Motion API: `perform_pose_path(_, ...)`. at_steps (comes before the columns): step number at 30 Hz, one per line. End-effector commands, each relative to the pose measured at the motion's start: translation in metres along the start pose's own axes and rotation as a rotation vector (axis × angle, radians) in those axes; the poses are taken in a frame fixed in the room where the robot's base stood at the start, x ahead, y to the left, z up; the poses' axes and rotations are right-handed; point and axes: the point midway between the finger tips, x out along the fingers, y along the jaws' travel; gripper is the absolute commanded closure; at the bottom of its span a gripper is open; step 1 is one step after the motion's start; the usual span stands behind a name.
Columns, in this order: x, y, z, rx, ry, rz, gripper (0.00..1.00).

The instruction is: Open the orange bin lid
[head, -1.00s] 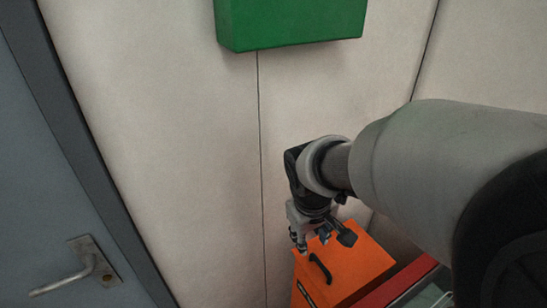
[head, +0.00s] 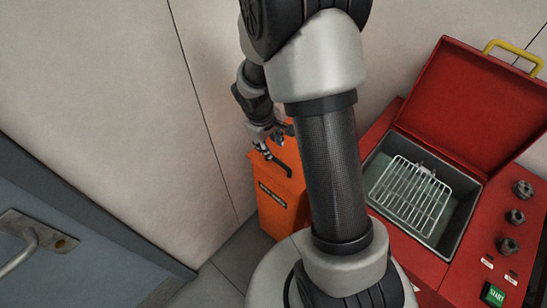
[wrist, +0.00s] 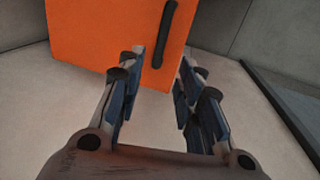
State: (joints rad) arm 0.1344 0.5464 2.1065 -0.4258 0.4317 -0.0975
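The orange bin (head: 279,208) stands against the wall in the head view, with a label on its front. Its lid looks shut, and a black bar handle (head: 280,162) lies on top. In the wrist view the orange lid (wrist: 90,35) fills the upper left, with the black handle (wrist: 168,30) near its right edge. My gripper (head: 262,146) is just over the lid beside the handle. In the wrist view my gripper (wrist: 160,72) has its fingers apart, with the handle's near end between or just beyond the tips. I cannot tell whether they touch. My arm hides part of the bin.
A red machine (head: 383,128) with a raised red lid (head: 462,105), a wire basket (head: 410,193) and a green start button (head: 494,295) stands right of the bin. A blue-grey door (head: 80,255) is at lower left. Some floor (head: 240,262) shows before the bin.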

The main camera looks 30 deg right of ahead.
Motion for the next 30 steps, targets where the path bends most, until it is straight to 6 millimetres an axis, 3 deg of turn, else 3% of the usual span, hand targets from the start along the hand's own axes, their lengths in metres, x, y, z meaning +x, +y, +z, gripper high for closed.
perform_pose_path(1, 0.016, -0.001, 0.001, 0.0, -0.004, -0.001, 0.67)
perform_pose_path(6, 0.051, -0.001, 0.001, 0.001, -0.003, -0.001, 0.67)
perform_pose_path(12, 0.079, 0.0, 0.0, 0.0, -0.001, 0.0, 0.67)
perform_pose_path(25, 0.088, 0.0, 0.0, 0.001, 0.0, 0.0, 0.67)
perform_pose_path(30, 0.087, 0.0, 0.0, 0.0, 0.0, 0.0, 0.77)
